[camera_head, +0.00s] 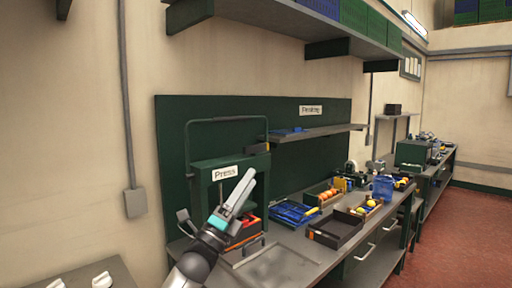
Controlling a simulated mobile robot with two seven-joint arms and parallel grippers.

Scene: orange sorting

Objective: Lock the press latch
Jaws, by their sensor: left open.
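The green press (203,178), with a white "Press" label (224,173), stands at the left end of the grey workbench (290,264). A grey bar frame (228,119) rises above it. A small grey fitting (184,216) sits at its left side; I cannot tell whether it is the latch or how the latch stands. My left gripper (248,178) is in front of the press, pointing up and right, empty and open, though the finger gap is hard to see. My arm hides part of the press's lower front. An orange-red item (249,231) shows low in the press. My right gripper is out of view.
Right of the press are a blue tray (293,212), a crate of orange fruit (325,196), a dark tray (335,232) and a blue container (382,188). A shelf (318,132) hangs behind. The bench front near the press is mostly clear.

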